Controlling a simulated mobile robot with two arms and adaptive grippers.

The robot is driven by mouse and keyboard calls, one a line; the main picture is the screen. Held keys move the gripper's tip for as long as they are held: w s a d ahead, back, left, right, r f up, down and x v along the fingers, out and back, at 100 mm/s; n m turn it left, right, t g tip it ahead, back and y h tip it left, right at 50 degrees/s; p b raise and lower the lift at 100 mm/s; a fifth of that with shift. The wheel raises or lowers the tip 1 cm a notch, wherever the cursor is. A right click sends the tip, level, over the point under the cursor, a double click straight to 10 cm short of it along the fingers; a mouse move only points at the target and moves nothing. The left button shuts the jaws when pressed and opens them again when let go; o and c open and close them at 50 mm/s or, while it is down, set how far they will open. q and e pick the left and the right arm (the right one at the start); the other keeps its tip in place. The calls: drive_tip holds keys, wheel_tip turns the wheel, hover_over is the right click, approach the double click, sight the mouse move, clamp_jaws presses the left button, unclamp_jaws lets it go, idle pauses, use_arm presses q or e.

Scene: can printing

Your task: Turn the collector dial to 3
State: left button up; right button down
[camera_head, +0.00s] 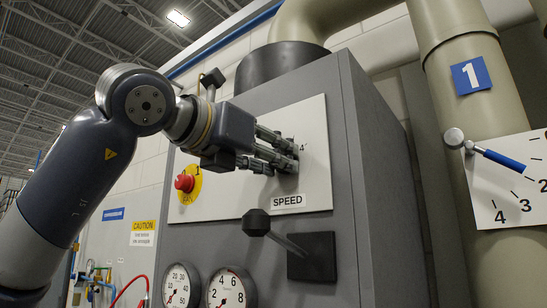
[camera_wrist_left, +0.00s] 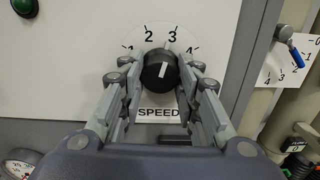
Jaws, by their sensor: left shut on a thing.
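The dial is a round black knob (camera_wrist_left: 160,70) with a white pointer line, above a SPEED label (camera_wrist_left: 159,113) on a white panel. Numbers 1 to 4 arc around its top. The pointer line points up and slightly right, near the 3. My left gripper (camera_head: 287,153) has its fingers on both sides of the knob and is shut on it. My right gripper is in neither view.
A red button (camera_head: 184,182) sits left of the dial. A black-knobbed lever (camera_head: 257,222) juts out below it, above two round gauges (camera_head: 230,291). A blue-handled valve (camera_head: 500,159) with its own numbered scale is on the right. A green button (camera_wrist_left: 24,6) shows upper left.

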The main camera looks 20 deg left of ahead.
use_arm(q)
drive_tip(key=shift+m, duration=0.5)
drive_tip(key=o, duration=1.1)
drive_tip(key=shift+c, duration=0.2)
drive_tip(key=v, duration=1.2)
